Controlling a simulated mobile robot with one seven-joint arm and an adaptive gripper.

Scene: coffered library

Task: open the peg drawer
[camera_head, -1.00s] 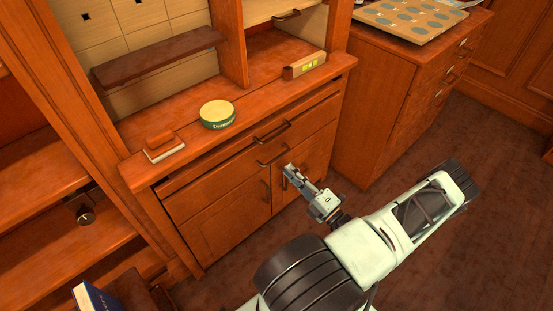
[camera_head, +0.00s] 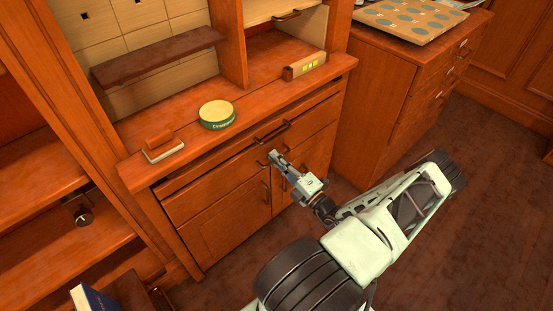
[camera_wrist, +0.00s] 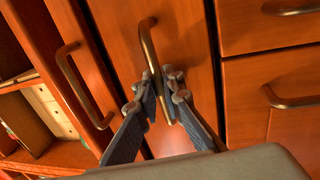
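The cabinet under the hutch has an upper drawer (camera_head: 225,157) with a dark bar handle (camera_head: 273,131) and a second drawer (camera_head: 215,183) just below it. No label shows which is the peg drawer; both look shut. My gripper (camera_head: 273,155) is in front of the second drawer, covering most of its handle. In the wrist view, turned sideways, my gripper (camera_wrist: 165,88) is open, with one end of the second drawer's bar handle (camera_wrist: 148,42) between or just beyond the fingertips. I cannot tell if they touch. The upper drawer's handle (camera_wrist: 82,84) is left of the fingers.
Two door handles (camera_wrist: 290,90) lie to the right in the wrist view. A round green tin (camera_head: 217,115), a small brush-like block (camera_head: 160,149) and a wooden box (camera_head: 304,66) sit on the ledge. Another drawer cabinet (camera_head: 385,105) stands at right.

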